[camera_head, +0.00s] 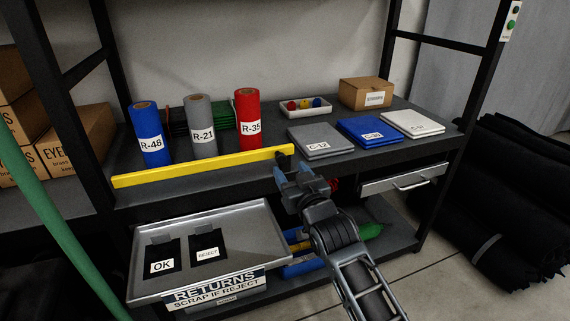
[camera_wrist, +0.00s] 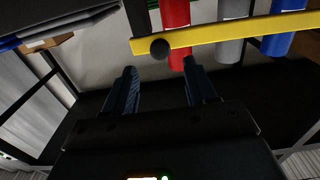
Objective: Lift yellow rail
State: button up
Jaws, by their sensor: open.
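The yellow rail (camera_head: 200,167) runs along the front edge of the dark shelf, in front of the rolls. It has a black knob (camera_head: 284,149) at its right end. In the wrist view the yellow rail (camera_wrist: 230,33) crosses the top, with the black knob (camera_wrist: 160,48) beyond the gap between my fingers. My gripper (camera_head: 300,172) is open and empty, just below and in front of the rail's right end. My gripper's two fingers also show in the wrist view (camera_wrist: 160,85), apart from the rail.
Blue (camera_head: 149,134), grey (camera_head: 200,126) and red (camera_head: 247,122) rolls stand behind the rail. Flat packs, including a grey one (camera_head: 320,140), lie to the right. A metal returns tray (camera_head: 262,235) juts out below the rail. A drawer (camera_head: 403,181) sits under the shelf at right.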

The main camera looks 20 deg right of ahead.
aim_at(282, 159)
jog(key=shift+w+b, duration=0.35)
jog(key=shift+w, duration=2.3)
jog(key=shift+c, duration=0.2)
grip_shut()
